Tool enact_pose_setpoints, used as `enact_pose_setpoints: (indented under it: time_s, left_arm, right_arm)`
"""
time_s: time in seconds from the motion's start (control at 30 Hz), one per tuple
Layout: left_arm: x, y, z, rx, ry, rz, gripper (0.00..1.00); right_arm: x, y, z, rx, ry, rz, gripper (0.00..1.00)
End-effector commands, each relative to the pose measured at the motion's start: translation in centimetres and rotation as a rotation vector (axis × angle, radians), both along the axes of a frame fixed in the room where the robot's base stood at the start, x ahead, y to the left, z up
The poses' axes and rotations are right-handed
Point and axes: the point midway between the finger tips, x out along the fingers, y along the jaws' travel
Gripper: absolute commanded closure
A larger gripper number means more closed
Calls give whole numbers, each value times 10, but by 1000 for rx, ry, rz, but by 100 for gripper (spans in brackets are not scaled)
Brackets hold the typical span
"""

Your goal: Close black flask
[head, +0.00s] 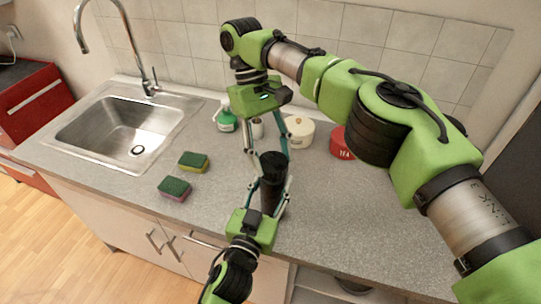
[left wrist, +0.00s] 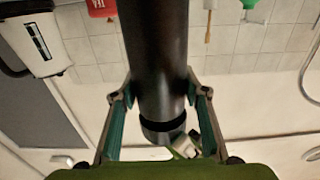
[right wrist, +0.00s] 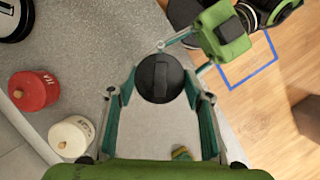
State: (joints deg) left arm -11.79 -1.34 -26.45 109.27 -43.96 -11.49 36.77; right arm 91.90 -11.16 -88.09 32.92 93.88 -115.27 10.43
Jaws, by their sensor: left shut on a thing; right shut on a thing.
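The black flask (head: 271,192) stands upright near the counter's front edge, between my two grippers. My left gripper (head: 268,187) comes from the front and is shut on the flask's body, with one finger on each side. The dark body also fills the middle of the left wrist view (left wrist: 157,55). My right gripper (head: 268,154) points down from above and is shut on the flask's top. In the right wrist view the round black lid (right wrist: 159,78), with a raised ridge, sits between its fingers. Whether the lid is fully seated cannot be told.
Two sponges (head: 193,161) (head: 174,188) lie left of the flask, near the sink (head: 118,130). A green soap bottle (head: 226,119), a cream pot (head: 299,131) and a red canister (head: 341,144) stand behind. The counter right of the flask is mostly clear.

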Motion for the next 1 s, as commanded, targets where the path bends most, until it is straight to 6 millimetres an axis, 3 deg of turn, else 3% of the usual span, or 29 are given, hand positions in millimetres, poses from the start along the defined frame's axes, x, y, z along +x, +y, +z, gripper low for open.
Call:
enact_pose_setpoints:
  time_s: [0.2, 0.8, 0.9, 1.0]
  left_arm:
    - [0, -1, -1, -2, 2, -1, 100]
    - [0, -1, 0, -3, 2, -2, 100]
    - [0, -1, 0, -3, 2, -2, 100]
    - [0, -1, 0, -3, 2, -2, 100]
  right_arm:
    - [0, -3, -2, 8, 8, -463, 72]
    - [-2, -9, -3, 5, 0, -1528, 71]
    - [-3, -9, -3, 2, -3, -1670, 71]
    - [-2, -8, -2, -1, -4, -1670, 71]
